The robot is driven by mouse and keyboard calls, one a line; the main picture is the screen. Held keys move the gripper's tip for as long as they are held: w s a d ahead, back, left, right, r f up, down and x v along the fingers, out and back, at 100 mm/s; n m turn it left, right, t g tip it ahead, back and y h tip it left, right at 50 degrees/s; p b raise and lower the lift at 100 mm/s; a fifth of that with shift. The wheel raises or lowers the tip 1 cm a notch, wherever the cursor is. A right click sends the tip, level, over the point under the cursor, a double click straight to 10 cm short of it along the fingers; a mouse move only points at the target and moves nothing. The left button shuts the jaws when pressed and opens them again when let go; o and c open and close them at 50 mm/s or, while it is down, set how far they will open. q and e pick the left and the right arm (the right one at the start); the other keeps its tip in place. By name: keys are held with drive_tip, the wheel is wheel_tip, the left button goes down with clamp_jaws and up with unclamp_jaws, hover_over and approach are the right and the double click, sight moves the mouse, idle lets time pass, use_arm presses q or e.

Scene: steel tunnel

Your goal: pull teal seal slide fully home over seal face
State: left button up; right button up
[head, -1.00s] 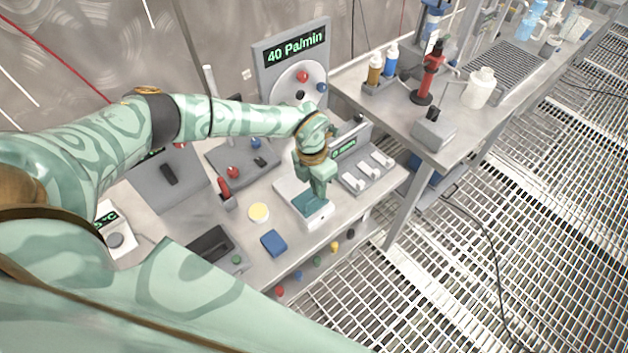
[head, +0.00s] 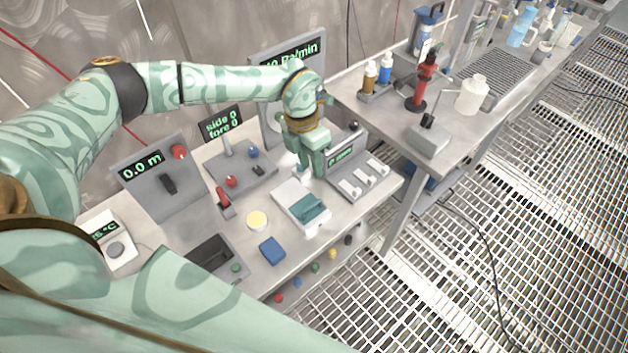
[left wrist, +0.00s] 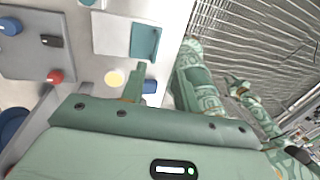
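The teal seal slide (head: 309,209) lies on the front part of a white plate (head: 288,190) on the bench. The plate's bare white part shows behind it and a small white end in front. In the left wrist view the teal slide (left wrist: 145,41) has a raised lip, and the white plate (left wrist: 112,35) extends to its left. My left gripper (head: 311,172) hangs over the plate's back end, behind and above the slide, apart from it. Its fingers look spread and empty. The seal face cannot be told apart from the plate. My right gripper does not show clearly.
A grey box with white switches (head: 358,175) stands close right of the gripper. A yellow disc (head: 257,220) and blue block (head: 271,250) lie left of the plate. A red-handled lever (head: 223,198) and a knob panel (head: 240,170) stand farther left.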

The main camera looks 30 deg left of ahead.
use_arm(q)
drive_tip(key=r, duration=0.4)
drive_tip(key=shift+w+a+r, duration=0.15)
drive_tip(key=shift+a+r, duration=0.2)
drive_tip(key=shift+a, duration=0.05)
drive_tip(key=shift+f, duration=0.1)
